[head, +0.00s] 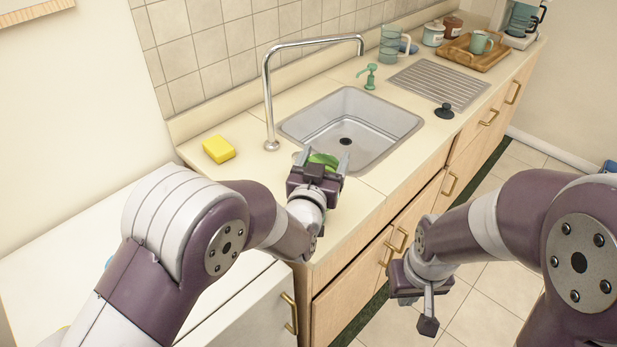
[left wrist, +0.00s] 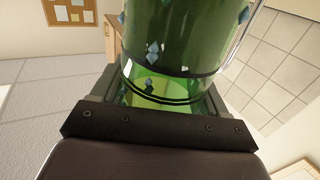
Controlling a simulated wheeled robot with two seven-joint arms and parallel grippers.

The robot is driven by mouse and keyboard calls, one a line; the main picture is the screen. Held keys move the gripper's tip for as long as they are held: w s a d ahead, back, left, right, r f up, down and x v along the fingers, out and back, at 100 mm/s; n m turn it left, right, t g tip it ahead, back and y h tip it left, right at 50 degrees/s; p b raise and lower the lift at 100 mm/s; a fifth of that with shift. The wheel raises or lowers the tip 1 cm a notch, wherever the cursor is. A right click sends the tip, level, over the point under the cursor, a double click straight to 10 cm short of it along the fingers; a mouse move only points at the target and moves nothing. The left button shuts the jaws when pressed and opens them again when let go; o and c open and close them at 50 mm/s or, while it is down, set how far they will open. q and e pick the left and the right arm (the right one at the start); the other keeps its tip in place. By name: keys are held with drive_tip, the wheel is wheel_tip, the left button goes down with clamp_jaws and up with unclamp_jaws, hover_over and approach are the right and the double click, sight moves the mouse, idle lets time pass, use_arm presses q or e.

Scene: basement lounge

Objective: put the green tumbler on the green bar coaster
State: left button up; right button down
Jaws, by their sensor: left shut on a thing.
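The green tumbler (head: 323,160) is held between the fingers of my left gripper (head: 324,161), at the near edge of the sink. In the left wrist view the tumbler (left wrist: 180,40) is see-through green with dark bands and blue diamond marks, and its bright green bottom lies close to the gripper. My left gripper (left wrist: 160,110) is shut on it. I cannot make out the green bar coaster apart from the tumbler in either view. My right gripper (head: 425,305) hangs low in front of the cabinet doors, away from the counter; its finger gap is unclear.
A yellow sponge (head: 218,149) lies left of the tall faucet (head: 268,100). The steel sink (head: 351,125) has a soap pump (head: 370,77) behind it and a black stopper (head: 444,111) to its right. A drainboard (head: 440,82) and wooden tray (head: 475,55) stand farther right.

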use_arm(q)
drive_tip(key=w+a+f, duration=0.3)
drive_tip(key=f, duration=0.4)
drive_tip(key=shift+p, duration=0.3)
drive_tip(key=o, duration=1.3)
drive_tip(key=shift+a+f, duration=0.1)
drive_tip(key=shift+f, duration=0.05)
drive_tip(key=o, duration=0.5)
drive_tip(key=shift+w, duration=0.1)
